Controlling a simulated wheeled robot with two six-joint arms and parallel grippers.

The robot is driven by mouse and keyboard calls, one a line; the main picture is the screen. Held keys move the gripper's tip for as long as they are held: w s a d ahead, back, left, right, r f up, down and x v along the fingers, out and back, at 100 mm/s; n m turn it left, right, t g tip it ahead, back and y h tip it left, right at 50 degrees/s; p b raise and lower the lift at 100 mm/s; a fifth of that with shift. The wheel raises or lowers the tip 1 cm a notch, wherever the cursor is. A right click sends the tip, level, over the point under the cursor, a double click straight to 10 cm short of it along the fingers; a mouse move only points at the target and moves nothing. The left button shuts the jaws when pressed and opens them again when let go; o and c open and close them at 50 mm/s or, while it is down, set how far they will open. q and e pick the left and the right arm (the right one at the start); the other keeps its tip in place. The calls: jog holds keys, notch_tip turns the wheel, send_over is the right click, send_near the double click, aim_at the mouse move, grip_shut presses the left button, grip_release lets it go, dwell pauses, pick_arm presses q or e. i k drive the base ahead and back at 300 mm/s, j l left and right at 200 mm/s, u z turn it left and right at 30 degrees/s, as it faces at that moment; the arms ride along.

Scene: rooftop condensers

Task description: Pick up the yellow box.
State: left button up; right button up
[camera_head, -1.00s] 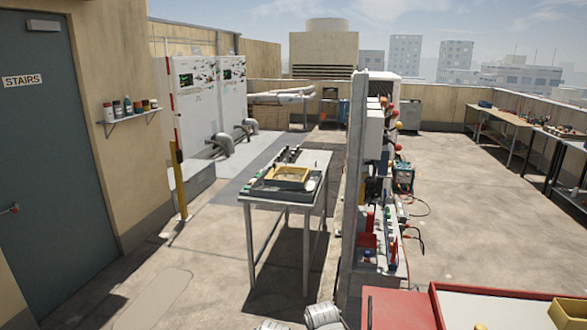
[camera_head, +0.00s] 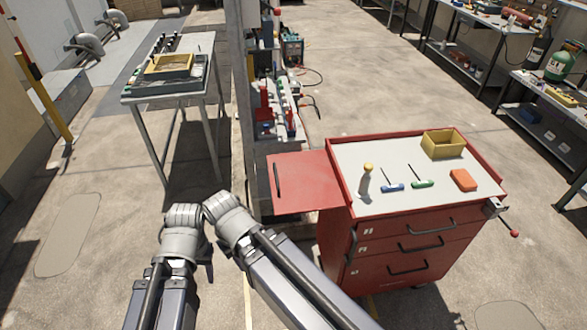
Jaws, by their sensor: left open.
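A yellow open-topped box (camera_head: 443,145) stands upright on the pale top of the red tool cart (camera_head: 336,183), at its far right corner. A second yellow, shallow, tray-like box (camera_head: 168,65) sits on the metal table at upper left. My left gripper (camera_head: 183,215) is at the grey arm end at lower left, open and empty as far as I see; its fingers are hard to make out. It is well short of both yellow boxes and touches neither. My right gripper's jaws do not show.
On the cart top are a yellow-topped bottle (camera_head: 366,180), a blue-handled tool (camera_head: 392,187), a green-handled tool (camera_head: 423,184) and an orange block (camera_head: 463,180). A red side shelf (camera_head: 304,180) juts left. A post (camera_head: 240,90) stands between table and cart. Floor is clear behind the cart.

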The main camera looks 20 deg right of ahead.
aim_at(446, 143)
jog(key=z, duration=1.85)
jog(key=i+l+z, duration=0.2)
jog(key=i+z, duration=0.15)
jog(key=i, duration=0.35)
jog(key=i+z, duration=0.35)
jog(key=i, duration=0.3)
